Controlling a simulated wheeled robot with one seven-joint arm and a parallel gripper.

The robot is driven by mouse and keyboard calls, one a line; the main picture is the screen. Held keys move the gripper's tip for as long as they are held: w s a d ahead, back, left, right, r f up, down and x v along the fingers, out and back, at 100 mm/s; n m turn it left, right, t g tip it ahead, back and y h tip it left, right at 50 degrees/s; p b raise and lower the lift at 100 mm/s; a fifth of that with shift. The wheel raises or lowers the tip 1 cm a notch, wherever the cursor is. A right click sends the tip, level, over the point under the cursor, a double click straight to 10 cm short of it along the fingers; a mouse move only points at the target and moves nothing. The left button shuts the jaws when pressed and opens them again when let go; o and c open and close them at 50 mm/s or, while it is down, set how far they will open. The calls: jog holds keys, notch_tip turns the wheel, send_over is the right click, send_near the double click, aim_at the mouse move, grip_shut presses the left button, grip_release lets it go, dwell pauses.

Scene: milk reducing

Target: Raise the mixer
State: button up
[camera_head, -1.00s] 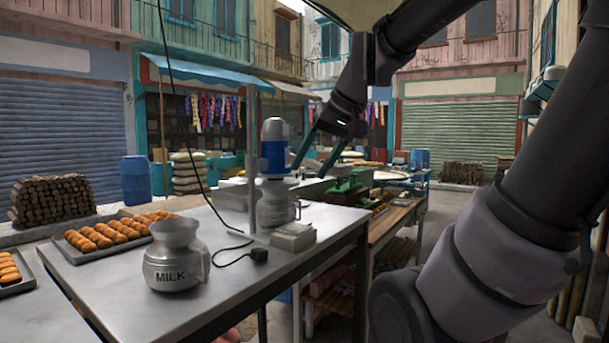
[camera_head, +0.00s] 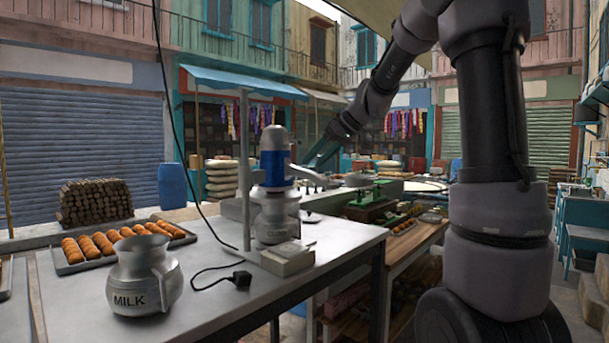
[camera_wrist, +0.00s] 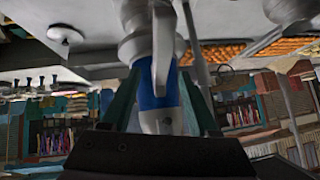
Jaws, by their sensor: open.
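The mixer (camera_head: 274,168) has a blue and white upright motor body and stands over a metal jug (camera_head: 276,218) on the metal table (camera_head: 215,300). A grey arm-like part sticks out from its right side. My gripper (camera_head: 312,158) is open, with green fingers just right of the motor body in the head view. In the wrist view, which looks upside down, the mixer's blue band (camera_wrist: 158,95) appears between the two spread fingers (camera_wrist: 160,95). I cannot tell whether either finger touches it. The mixer's lower end inside the jug is hidden.
A metal milk jug (camera_head: 145,277) stands at the table's front left. A tray of brown rolls (camera_head: 108,243) lies behind it. A small white box (camera_head: 288,259) and a black plug (camera_head: 241,279) with its cable lie near the mixer. A thin pole (camera_head: 244,170) rises beside the mixer.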

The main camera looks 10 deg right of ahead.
aim_at(302, 173)
jog(key=x, duration=0.6)
jog(key=shift+w+a+f, duration=0.1)
jog(key=shift+a+f, duration=0.1)
jog(key=shift+f, duration=0.05)
grip_shut()
jog(key=shift+r, duration=0.1)
dwell(1.1)
